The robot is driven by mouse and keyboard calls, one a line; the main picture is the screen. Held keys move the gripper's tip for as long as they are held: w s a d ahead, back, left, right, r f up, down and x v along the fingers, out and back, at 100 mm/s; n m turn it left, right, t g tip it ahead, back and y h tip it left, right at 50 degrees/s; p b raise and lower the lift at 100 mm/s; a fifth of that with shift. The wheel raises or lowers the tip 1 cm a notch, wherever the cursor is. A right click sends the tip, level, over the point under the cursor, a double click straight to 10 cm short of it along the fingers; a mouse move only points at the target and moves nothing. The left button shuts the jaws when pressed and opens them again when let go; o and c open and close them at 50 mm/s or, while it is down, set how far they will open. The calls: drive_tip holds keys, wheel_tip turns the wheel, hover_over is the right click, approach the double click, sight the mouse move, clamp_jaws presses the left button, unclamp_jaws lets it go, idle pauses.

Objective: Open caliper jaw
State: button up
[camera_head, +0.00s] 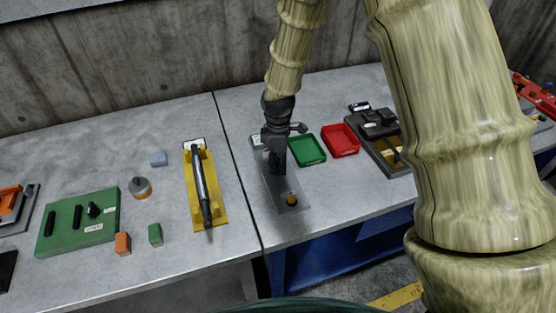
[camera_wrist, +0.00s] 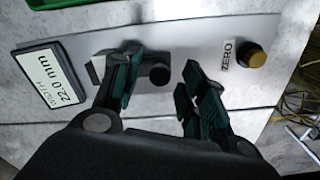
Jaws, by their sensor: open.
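The caliper is a grey plate with a display (camera_wrist: 50,82) reading "WIDTH 22.0 mm" at one end and a brass knob (camera_wrist: 251,54) beside the word "ZERO" at the other. A dark jaw block with a round black knob (camera_wrist: 159,76) stands on the plate between them. In the head view the caliper plate (camera_head: 284,192) lies on the table below my gripper (camera_head: 277,160). In the wrist view my gripper (camera_wrist: 160,90) is open above the plate, its green-padded fingers apart. The left finger is beside the jaw block and overlaps its edge; contact cannot be told.
A green tray (camera_head: 307,150) and a red tray (camera_head: 341,140) stand right of the caliper. A yellow fixture (camera_head: 220,205) with a dark handle stands to its left. A green board (camera_head: 72,231) and small blocks lie further left. The table's front edge is close to the caliper.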

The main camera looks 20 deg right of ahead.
drive_tip(key=shift+c, duration=0.3)
clamp_jaws()
drive_tip(key=shift+s, duration=1.3)
drive_tip(key=shift+o, duration=0.3)
unclamp_jaws()
wheel_tip(320, 180, up, 12)
